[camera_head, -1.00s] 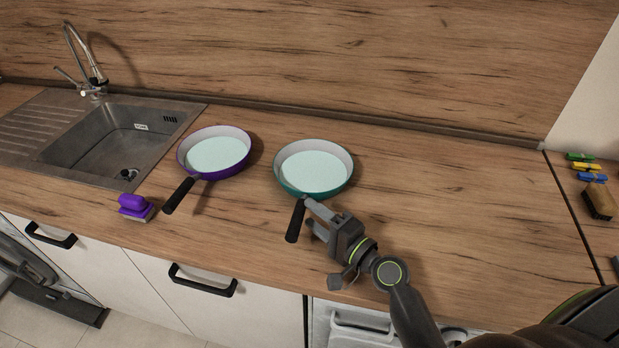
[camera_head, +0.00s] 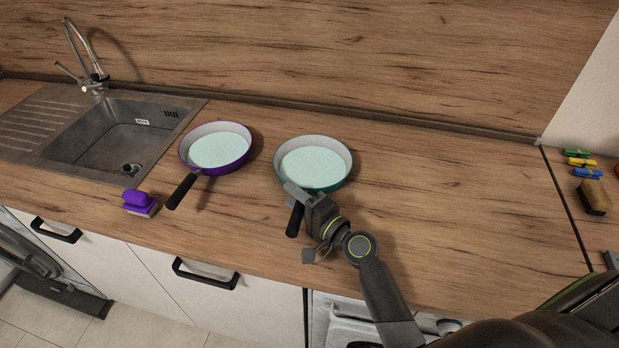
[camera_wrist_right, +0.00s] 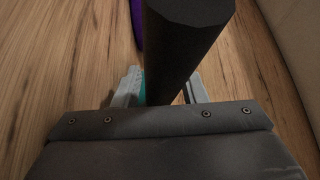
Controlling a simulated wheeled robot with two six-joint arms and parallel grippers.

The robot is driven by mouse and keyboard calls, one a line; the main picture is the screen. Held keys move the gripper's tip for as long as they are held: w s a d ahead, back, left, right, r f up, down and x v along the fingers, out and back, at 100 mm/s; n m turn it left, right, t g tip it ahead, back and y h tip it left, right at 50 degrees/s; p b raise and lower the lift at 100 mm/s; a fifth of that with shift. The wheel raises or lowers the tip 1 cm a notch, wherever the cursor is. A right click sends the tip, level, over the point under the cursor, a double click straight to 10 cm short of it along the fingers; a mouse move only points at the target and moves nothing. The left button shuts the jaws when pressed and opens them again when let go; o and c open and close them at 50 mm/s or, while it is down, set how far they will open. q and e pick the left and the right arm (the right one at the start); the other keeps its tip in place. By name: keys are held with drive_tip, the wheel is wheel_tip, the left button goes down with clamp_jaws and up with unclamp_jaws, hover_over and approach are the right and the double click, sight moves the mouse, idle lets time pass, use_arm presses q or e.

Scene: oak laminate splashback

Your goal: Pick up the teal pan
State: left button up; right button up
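The teal pan (camera_head: 314,166) sits on the wooden worktop, with a pale inside and a black handle (camera_head: 294,222) pointing toward the front edge. My right gripper (camera_head: 291,195) is over the handle near the pan's rim and hides part of it. In the right wrist view the black handle (camera_wrist_right: 183,40) runs between the two grey fingers (camera_wrist_right: 162,92), one on each side. A gap with a bit of teal shows between the handle and the left finger, so the gripper looks open around it. My left gripper is not in view.
A purple pan (camera_head: 217,150) stands left of the teal one, its handle toward the front. A purple brush (camera_head: 140,203) lies near the front edge. A sink (camera_head: 115,135) is at the left. Clips and a brown brush (camera_head: 594,197) lie far right. The worktop right of the teal pan is clear.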

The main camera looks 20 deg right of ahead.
clamp_jaws()
drive_tip(key=shift+r, duration=0.1)
drive_tip(key=shift+w+r, duration=0.1)
idle(0.4)
